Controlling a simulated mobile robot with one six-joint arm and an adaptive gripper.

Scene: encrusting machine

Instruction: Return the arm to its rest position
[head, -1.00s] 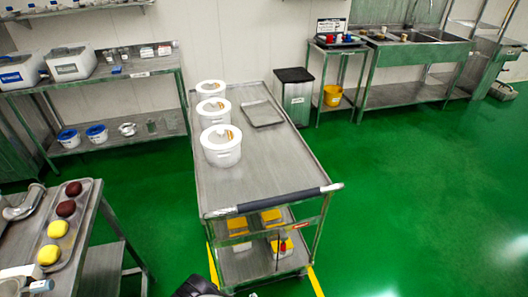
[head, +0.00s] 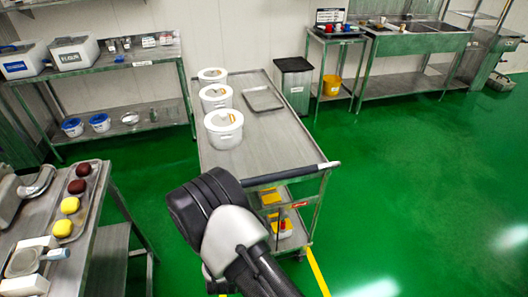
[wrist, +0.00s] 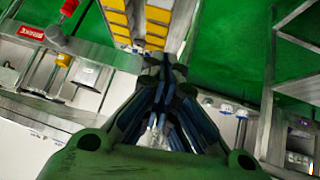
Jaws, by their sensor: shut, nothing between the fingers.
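My gripper (wrist: 164,68) shows in the wrist view with its dark fingers together and nothing between them. In the head view, a black and grey part of my arm is raised at the lower middle, in front of the near end of the steel cart (head: 290,150). My fingers cannot be made out in the head view. My arm hides part of the cart's lower shelf and the floor there.
Several white lidded tubs (head: 224,130) and a shallow tray (head: 264,98) stand on the cart. At left, a steel table (head: 92,235) bears a tray (head: 97,185) of yellow and dark red balls. Green floor (head: 420,190) is open at right.

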